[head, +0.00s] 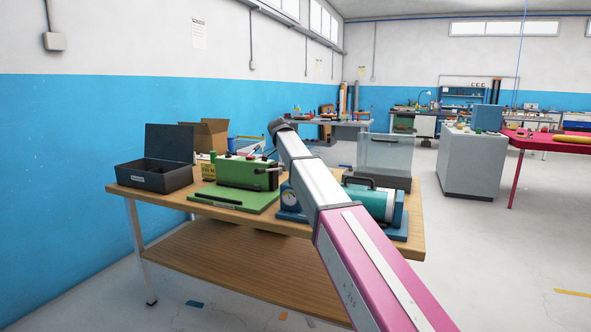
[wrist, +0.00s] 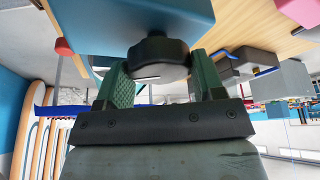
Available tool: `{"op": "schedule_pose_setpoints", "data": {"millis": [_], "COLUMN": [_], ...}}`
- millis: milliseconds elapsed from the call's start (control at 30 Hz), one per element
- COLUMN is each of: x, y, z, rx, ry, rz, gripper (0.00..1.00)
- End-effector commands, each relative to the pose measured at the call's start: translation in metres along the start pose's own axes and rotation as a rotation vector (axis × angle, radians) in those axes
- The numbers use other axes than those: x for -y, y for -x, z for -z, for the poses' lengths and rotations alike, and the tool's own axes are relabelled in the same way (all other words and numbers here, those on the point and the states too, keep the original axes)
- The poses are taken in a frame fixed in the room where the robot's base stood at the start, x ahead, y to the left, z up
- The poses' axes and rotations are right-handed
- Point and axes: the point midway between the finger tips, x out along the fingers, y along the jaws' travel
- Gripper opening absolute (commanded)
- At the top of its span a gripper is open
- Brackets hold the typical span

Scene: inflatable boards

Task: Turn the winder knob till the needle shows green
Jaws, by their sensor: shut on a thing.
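The black winder knob (wrist: 158,55), with a white mark on its rim, is in the upper middle of the wrist view beside a blue housing (wrist: 125,18). My gripper (wrist: 159,68) has its two green fingers on either side of the knob and is shut on it. In the head view a blue device with a round white gauge (head: 289,196) stands on the wooden bench, partly behind my arm. The needle is too small to read. The knob and my gripper are hidden in the head view.
A grey cabinet (head: 470,163) and a red table (head: 545,142) stand right, with open floor between.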

Motion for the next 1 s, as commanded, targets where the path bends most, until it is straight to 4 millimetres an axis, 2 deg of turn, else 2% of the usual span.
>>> {"op": "schedule_pose_setpoints", "data": {"millis": [300,333,400,767,867,1000], "x": [0.001,0.001,0.000,0.001,0.001,0.002], "y": [0.001,0.001,0.001,0.004,0.014,0.039], "z": [0.000,0.000,0.000,0.000,0.000,-0.001], "rx": [0.000,0.000,0.001,0.001,0.001,0.001], "ry": [-0.001,-0.001,-0.001,0.000,0.000,0.000], "rz": [0.001,0.001,0.001,0.001,0.002,0.002], "gripper": [0.39,0.65,0.88,0.88,0.88,0.88]}}
